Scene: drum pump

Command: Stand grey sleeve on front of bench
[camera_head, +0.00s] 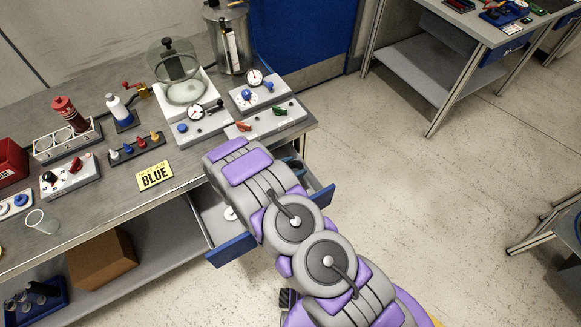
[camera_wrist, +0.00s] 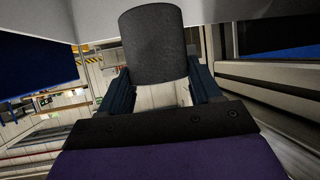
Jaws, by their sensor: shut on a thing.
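The grey sleeve (camera_wrist: 152,42) is a dark grey cylinder in the wrist view. My gripper (camera_wrist: 160,80) is shut on it, with one blue-black finger on each side of its lower end in the picture. In the head view the gripper and the sleeve are hidden behind my purple and grey arm, which reaches over an open drawer (camera_head: 229,251) at the front of the bench. The bench (camera_head: 110,209) has a grey top, and its front strip is mostly bare.
Behind are a bottle rack (camera_head: 68,141), a glass bell jar (camera_head: 176,72) and gauge panels (camera_head: 196,127). A cardboard box (camera_head: 100,258) sits below. Open floor lies right.

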